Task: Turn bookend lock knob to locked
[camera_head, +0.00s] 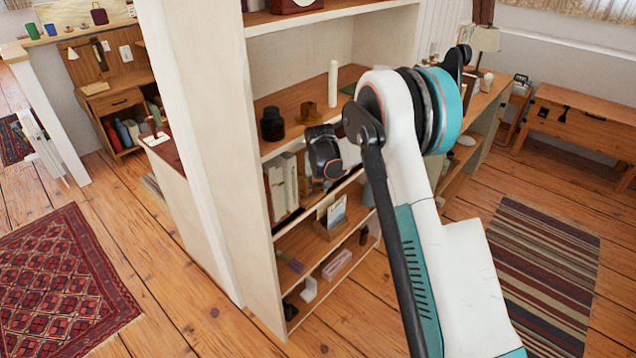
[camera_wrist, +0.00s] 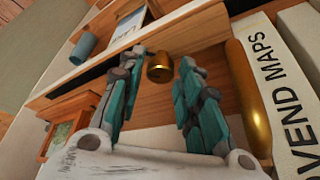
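A short brass knob (camera_wrist: 160,70) shows in the wrist view, against a wooden face. I take it for the bookend lock knob; no lock marking is legible. My gripper (camera_wrist: 160,62) has its two teal fingers spread, with the tips to the left and right of the knob. A gap shows on each side, so they do not appear to touch it. How far the knob reaches between the tips is unclear. In the head view my arm reaches into the bookshelf (camera_head: 255,150), and the fingers and the knob cannot be made out there.
In the wrist view a golden rounded bar (camera_wrist: 248,95) and a white book marked "VEND MAPS" (camera_wrist: 282,90) stand close to my right finger. A blue-grey cylinder (camera_wrist: 83,47) is at upper left. In the head view, books (camera_head: 283,185) stand on the middle shelf.

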